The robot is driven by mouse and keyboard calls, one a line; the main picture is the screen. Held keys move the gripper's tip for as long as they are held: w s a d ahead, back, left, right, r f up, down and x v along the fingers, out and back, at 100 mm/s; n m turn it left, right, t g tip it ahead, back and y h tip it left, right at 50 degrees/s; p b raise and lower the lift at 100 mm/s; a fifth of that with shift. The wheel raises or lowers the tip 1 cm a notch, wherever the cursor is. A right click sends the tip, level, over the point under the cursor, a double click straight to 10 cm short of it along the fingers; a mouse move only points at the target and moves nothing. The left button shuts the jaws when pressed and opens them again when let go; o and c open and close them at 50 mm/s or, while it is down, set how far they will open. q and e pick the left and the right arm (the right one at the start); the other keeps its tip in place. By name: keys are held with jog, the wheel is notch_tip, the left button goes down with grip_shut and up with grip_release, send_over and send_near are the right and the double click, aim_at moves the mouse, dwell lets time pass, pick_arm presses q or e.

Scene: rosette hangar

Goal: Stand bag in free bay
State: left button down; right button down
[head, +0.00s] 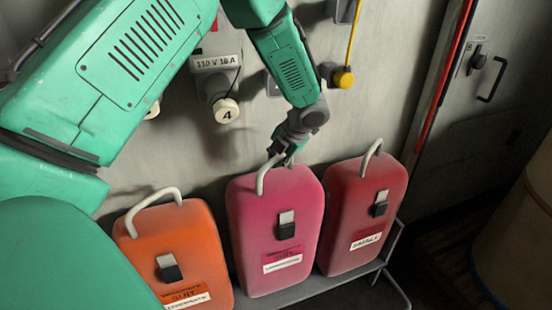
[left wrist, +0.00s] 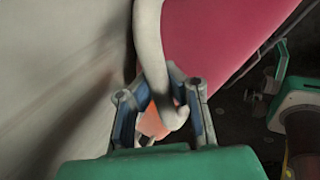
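A pink bag (head: 275,228) stands upright between an orange bag (head: 178,255) and a dark red bag (head: 365,215) on a grey rack (head: 385,262). My left gripper (head: 282,158) is at the top of the pink bag, at its pale handle (head: 262,176). In the left wrist view the handle (left wrist: 149,40) passes between the fingertips of my left gripper (left wrist: 159,75), which close in on it from both sides. The pink bag's side (left wrist: 215,40) fills the top right there. The rack floor under the bags is mostly hidden.
A large drum (head: 520,230) stands at the far right.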

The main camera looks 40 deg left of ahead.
aim_at(271, 177)
pick_arm(q)
jog(key=shift+w+d+f, duration=0.1)
jog(key=shift+w+f, duration=0.1)
jog(key=shift+f, duration=1.15)
jog(key=shift+w+f+b, duration=0.15)
jog(key=shift+f+b, duration=0.05)
jog(key=shift+b, duration=0.1)
jog(key=c, duration=2)
grip_release()
jog(key=shift+s+f, duration=0.25)
jog(key=shift+s, duration=0.1)
jog(key=shift+o, duration=1.4)
jog(key=shift+r, duration=0.15)
